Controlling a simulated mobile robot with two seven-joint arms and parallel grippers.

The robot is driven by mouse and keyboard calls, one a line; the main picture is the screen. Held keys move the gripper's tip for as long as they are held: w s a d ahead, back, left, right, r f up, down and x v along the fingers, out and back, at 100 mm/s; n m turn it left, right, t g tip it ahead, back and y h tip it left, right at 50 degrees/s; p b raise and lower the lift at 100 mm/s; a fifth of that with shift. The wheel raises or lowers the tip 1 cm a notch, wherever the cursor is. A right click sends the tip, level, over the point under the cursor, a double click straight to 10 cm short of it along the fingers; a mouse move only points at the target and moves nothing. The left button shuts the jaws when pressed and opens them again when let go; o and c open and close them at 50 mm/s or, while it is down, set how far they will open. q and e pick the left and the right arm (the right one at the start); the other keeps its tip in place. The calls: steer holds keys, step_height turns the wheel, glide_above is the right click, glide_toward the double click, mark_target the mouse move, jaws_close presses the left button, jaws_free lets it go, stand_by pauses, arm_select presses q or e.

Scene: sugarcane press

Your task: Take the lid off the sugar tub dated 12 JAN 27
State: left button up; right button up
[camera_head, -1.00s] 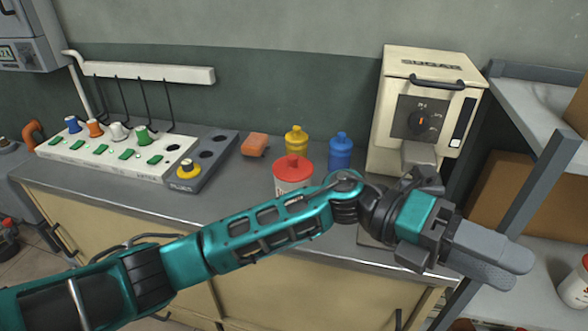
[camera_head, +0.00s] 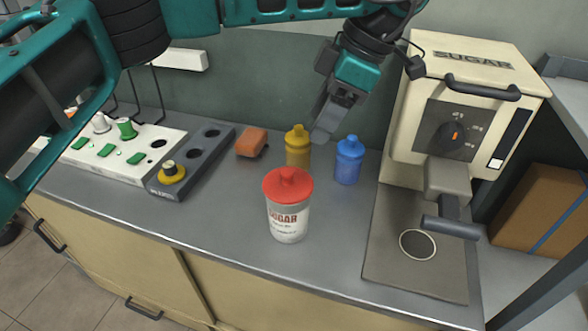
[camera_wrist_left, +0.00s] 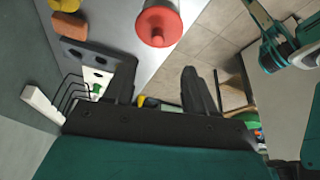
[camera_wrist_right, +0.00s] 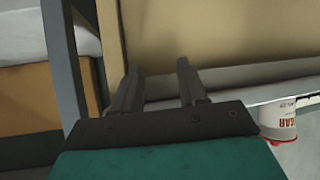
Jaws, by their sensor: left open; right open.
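A sugar tub (camera_head: 288,222) with a white "SUGAR" label stands upright on the counter, left of the press. Its red knobbed lid (camera_head: 288,185) is on. The small print under the word is too small to read, so I cannot confirm the date. My left gripper (camera_head: 322,125) is open and empty, above and behind the tub. In the left wrist view the red lid (camera_wrist_left: 158,27) lies beyond the open fingers (camera_wrist_left: 158,82). My right gripper (camera_wrist_right: 158,80) is open and empty. Part of a sugar tub (camera_wrist_right: 278,122) shows right of it; I cannot tell which one.
A yellow bottle (camera_head: 297,150) and a blue bottle (camera_head: 348,163) stand behind the tub, with an orange block (camera_head: 251,142) to their left. The sugar press (camera_head: 455,115) is at right. A rack with plugs (camera_head: 120,152) is at left.

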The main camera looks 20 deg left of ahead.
arm_select(q)
glide_above(291, 171)
steer(key=d, duration=0.3)
step_height(291, 171, down, 6)
steer(key=shift+s+a+r, duration=0.15)
steer(key=shift+r, duration=0.05)
steer(key=shift+w+p+x, duration=0.15)
steer(key=shift+p+x, duration=0.05)
steer(key=shift+x, duration=1.35)
steer(key=shift+w+p+x, duration=0.1)
steer(key=shift+p+x, duration=0.1)
steer(key=shift+x, duration=1.4)
steer(key=shift+w, duration=0.15)
jaws_close()
